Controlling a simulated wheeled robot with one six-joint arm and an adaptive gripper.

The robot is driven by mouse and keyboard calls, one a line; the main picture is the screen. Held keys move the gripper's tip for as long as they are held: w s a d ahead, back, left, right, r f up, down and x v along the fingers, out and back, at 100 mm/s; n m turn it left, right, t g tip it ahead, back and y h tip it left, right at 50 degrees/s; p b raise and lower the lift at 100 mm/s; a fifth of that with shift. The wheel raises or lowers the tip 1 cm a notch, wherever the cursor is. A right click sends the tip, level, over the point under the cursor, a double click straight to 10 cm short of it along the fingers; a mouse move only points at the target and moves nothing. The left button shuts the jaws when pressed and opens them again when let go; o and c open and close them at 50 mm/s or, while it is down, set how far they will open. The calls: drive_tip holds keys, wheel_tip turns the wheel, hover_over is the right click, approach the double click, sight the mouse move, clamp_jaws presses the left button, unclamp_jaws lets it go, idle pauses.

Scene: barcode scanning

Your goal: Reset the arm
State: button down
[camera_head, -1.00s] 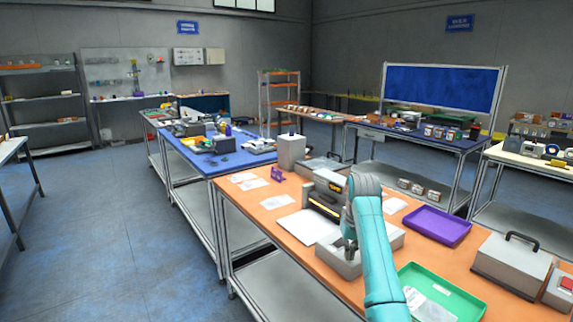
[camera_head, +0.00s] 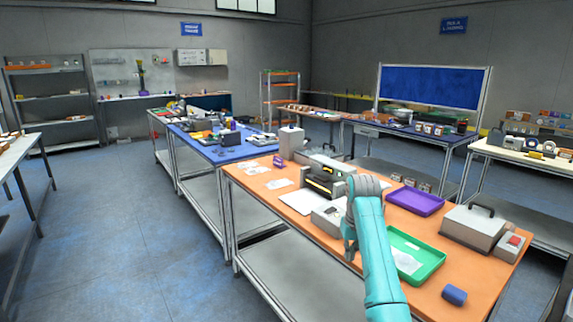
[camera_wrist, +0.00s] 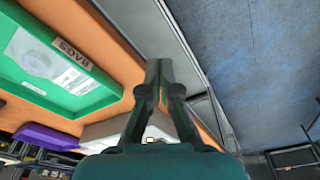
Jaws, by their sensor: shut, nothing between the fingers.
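My teal arm reaches over the orange-topped table (camera_head: 272,190) in the head view. My gripper (camera_head: 350,252) points down at the table's front edge, in front of a grey box-like device (camera_head: 326,219). In the wrist view my gripper (camera_wrist: 159,68) has its dark fingers together with nothing between them. The table's edge and the blue floor lie beyond the fingertips there. A green tray (camera_head: 430,262) holding a labelled clear bag is right of my arm; it also shows at upper left in the wrist view (camera_wrist: 28,88).
A purple tray (camera_head: 415,202), a grey case with a handle (camera_head: 473,228), a box with a red button (camera_head: 511,246) and a blue cylinder (camera_head: 454,295) stand to the right. A black and yellow machine (camera_head: 325,182) stands behind the grey device. The floor (camera_head: 120,230) at left is clear.

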drive_tip(key=s+f+t, duration=0.2)
drive_tip(key=s+f, duration=0.3)
drive_tip(key=f, duration=0.8)
drive_tip(key=s+f+t, duration=0.1)
drive_tip(key=s+f, duration=0.4)
drive_tip(key=f, duration=0.8)
drive_tip(key=s+f+t, duration=0.2)
drive_tip(key=s+f, duration=0.3)
drive_tip(key=s, duration=0.4)
drive_tip(key=s+f+t, duration=0.1)
drive_tip(key=s+f, duration=0.5)
drive_tip(key=s, duration=0.3)
drive_tip(key=s+r+m+t, duration=0.1)
drive_tip(key=s+r+t, duration=0.15)
drive_tip(key=s, duration=0.95)
drive_tip(key=s+r+t, duration=0.1)
drive_tip(key=s+r, duration=0.3)
drive_tip(key=s, duration=0.9)
drive_tip(key=s+r+t, duration=0.3)
drive_tip(key=s+r, duration=1.1)
drive_tip(key=r, duration=0.5)
drive_tip(key=shift+s+r, duration=0.15)
drive_tip(key=shift+s, duration=0.15)
drive_tip(key=shift+t, duration=0.25)
